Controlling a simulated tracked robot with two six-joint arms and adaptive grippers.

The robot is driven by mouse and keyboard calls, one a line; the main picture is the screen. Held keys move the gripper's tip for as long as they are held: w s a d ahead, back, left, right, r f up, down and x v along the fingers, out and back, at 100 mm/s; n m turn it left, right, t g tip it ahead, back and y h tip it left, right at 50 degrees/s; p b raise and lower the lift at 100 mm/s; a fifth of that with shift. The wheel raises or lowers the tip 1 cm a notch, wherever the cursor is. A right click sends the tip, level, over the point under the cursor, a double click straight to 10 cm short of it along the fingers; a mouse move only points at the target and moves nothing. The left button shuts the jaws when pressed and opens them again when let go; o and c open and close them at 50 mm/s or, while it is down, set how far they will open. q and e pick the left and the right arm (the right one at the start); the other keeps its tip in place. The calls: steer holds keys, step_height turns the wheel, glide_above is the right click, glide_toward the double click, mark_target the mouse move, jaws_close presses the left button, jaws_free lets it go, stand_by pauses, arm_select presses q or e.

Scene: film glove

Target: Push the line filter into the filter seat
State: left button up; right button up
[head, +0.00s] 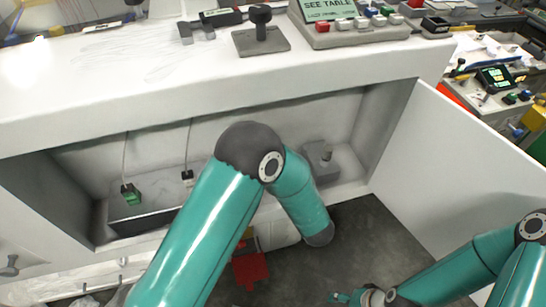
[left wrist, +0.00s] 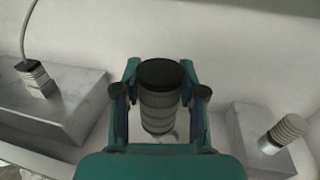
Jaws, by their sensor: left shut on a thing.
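My left gripper (left wrist: 160,95) is shut on a grey ribbed cylinder with a black round cap, which I take to be the line filter (left wrist: 160,100). It sits between the two fingers, cap toward the camera. Its lower end is mostly hidden, so I cannot tell if it touches anything. I cannot make out the filter seat. In the head view my left arm reaches into the open cabinet and hides its own gripper and the filter. My right gripper (head: 343,298) is at the bottom edge, only partly seen, away from the cabinet.
A grey block with a cabled plug (left wrist: 38,78) stands left of the filter, and a block with a ribbed silver cylinder (left wrist: 282,132) stands right. An open white door (head: 450,150) bounds the right side.

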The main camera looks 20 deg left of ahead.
arm_select(q)
steer(key=w+b, duration=0.1)
steer(key=b, duration=1.2)
steer(key=w+r+m+t+h+b, duration=0.1)
steer(key=w+b, duration=0.1)
steer(key=b, duration=1.1)
steer(key=shift+w+d+t+h, duration=0.15)
steer(key=shift+w+t+h, duration=0.05)
steer(key=shift+t+h, duration=0.1)
step_height(320, 180, down, 6)
steer(key=b, duration=0.4)
steer(key=shift+r, duration=0.1)
steer(key=shift+m+p, duration=0.3)
steer(key=shift+p, duration=0.2)
stand_by(0.8)
steer(key=shift+f+b, duration=1.05)
steer(key=shift+f, duration=0.5)
